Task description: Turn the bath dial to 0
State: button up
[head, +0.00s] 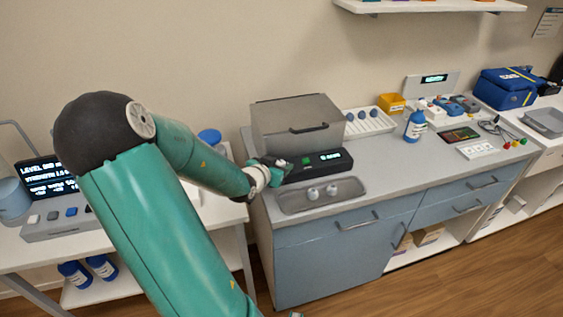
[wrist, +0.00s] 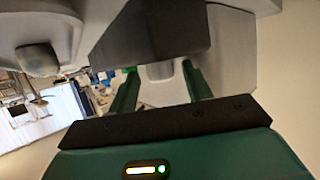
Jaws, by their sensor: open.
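The bath (head: 290,115) is a grey box with a closed lid and a dark handle, standing on the left end of the blue-grey cabinet. Its dark front panel (head: 315,166) has a lit display (head: 331,156). My gripper (head: 282,167) is at the left part of this panel; the dial there cannot be made out in the head view. In the wrist view my gripper (wrist: 160,68) has its two green fingers apart. A pale round part, perhaps the dial, shows between them, partly hidden by a dark block. Contact cannot be told.
A grey tray (head: 348,190) with two small pale items lies just before the bath. A white rack (head: 370,122) and a blue bottle (head: 415,126) stand to the right. A white side table (head: 120,236) with a display unit (head: 50,180) is at left.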

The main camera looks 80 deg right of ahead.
jog(key=shift+d, duration=0.1)
dwell(0.3)
jog(key=c, duration=1)
jog(key=shift+o, duration=0.2)
jog(key=n+t, duration=0.2)
jog(key=t, duration=0.1)
jog(key=s+n+t, duration=0.1)
jog(key=n+t, duration=0.2)
jog(key=shift+s+n+t+y, duration=0.1)
jog(key=shift+n+t+y, duration=0.45)
jog(key=shift+n+t, duration=0.75)
jog(key=shift+s+n+t+y, duration=0.1)
jog(key=shift+n+t+y, duration=0.45)
jog(key=shift+n+t, duration=0.75)
jog(key=shift+t, duration=0.3)
